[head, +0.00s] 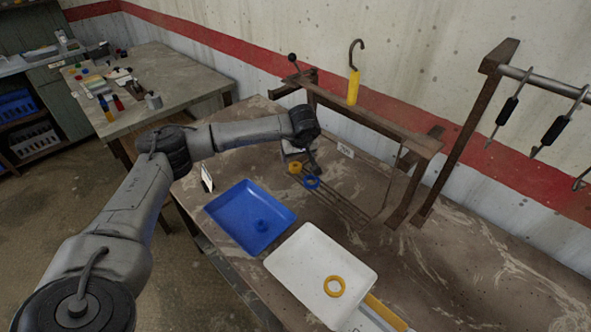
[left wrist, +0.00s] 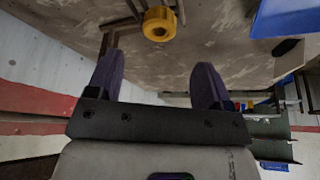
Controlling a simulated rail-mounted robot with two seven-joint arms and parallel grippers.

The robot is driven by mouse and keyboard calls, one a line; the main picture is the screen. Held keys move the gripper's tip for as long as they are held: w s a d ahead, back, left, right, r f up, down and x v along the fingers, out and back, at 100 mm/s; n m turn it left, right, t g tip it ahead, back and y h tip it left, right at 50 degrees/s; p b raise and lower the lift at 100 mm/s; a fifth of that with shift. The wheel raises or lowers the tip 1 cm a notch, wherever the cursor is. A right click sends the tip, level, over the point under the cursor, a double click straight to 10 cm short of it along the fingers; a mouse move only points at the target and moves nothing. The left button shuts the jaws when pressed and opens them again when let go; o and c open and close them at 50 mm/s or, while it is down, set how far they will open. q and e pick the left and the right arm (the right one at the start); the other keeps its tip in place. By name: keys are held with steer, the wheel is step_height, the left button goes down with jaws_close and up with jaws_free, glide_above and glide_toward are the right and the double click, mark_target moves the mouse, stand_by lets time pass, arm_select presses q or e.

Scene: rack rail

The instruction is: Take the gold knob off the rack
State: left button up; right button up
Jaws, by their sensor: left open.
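The gold knob (head: 295,167) sits at the far left end of the low wire rack (head: 345,208) on the workbench. In the left wrist view the gold knob (left wrist: 160,24) shows beyond the fingertips, roughly between them and apart from both. My left gripper (head: 306,160) points down close to the knob; its fingers are partly hidden by the wrist in the head view. In the left wrist view the left gripper (left wrist: 155,72) is open and empty. My right gripper is out of view.
A rusty frame (head: 375,120) with a yellow-handled hook (head: 353,88) stands behind the rack. The bench's right side is clear.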

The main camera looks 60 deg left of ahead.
mark_target(295, 164)
arm_select(q)
steer(key=shift+b+x, duration=0.7)
steer(key=shift+x, duration=2.65)
steer(key=shift+d, duration=0.1)
steer(key=c, duration=1)
